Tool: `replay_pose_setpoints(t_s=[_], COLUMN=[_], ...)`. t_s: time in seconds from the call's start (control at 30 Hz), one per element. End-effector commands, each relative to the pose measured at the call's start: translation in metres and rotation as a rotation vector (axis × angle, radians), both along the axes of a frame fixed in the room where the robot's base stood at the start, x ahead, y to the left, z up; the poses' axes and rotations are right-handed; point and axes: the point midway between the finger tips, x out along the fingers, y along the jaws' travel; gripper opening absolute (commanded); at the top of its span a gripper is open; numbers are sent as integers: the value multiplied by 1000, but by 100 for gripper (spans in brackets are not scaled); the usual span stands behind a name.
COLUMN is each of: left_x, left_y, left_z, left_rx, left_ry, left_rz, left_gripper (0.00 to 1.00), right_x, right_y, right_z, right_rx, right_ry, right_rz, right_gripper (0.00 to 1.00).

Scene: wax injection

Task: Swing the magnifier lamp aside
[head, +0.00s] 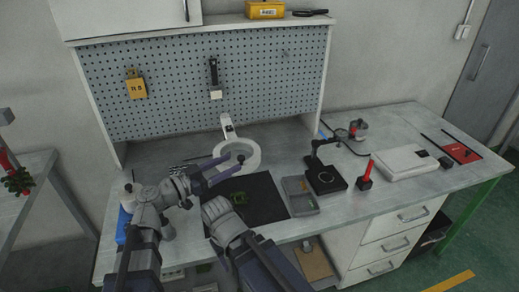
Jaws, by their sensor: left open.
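The magnifier lamp has a white ring head (252,147) above the back of the bench. Its white arm (227,125) rises from the ring toward the pegboard. My left gripper (236,160) is open, its two purple fingers pointing right at the ring. The fingers overlap the ring's lower left part in the head view; I cannot tell whether they touch it. My right arm shows at the bottom middle, but I cannot make out its gripper.
A dark mat (268,200) lies below the lamp with a small green item (239,198). To its right are a grey tray (299,196), a black stand (326,180), a red-topped tool (366,175) and a white device (404,162). The pegboard (180,75) stands behind.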

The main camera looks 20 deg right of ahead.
Motion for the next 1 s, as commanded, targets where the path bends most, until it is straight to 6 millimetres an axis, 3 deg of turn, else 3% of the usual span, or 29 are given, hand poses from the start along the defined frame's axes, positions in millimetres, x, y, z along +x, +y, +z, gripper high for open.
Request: replay_pose_setpoints(t_s=[0.27,0.7,1.0], left_x=[1,24,30], left_y=[-2,-58,-73], left_z=[1,1,1], left_rx=[-3,-3,-3], left_ry=[-6,-4,-4], left_rz=[1,-1,1], left_gripper=[58,58,58], right_x=[0,0,0], right_y=[0,0,0], right_z=[0,0,0], right_rx=[0,0,0], right_ry=[0,0,0], right_rz=[0,0,0], right_gripper=[60,60,60])
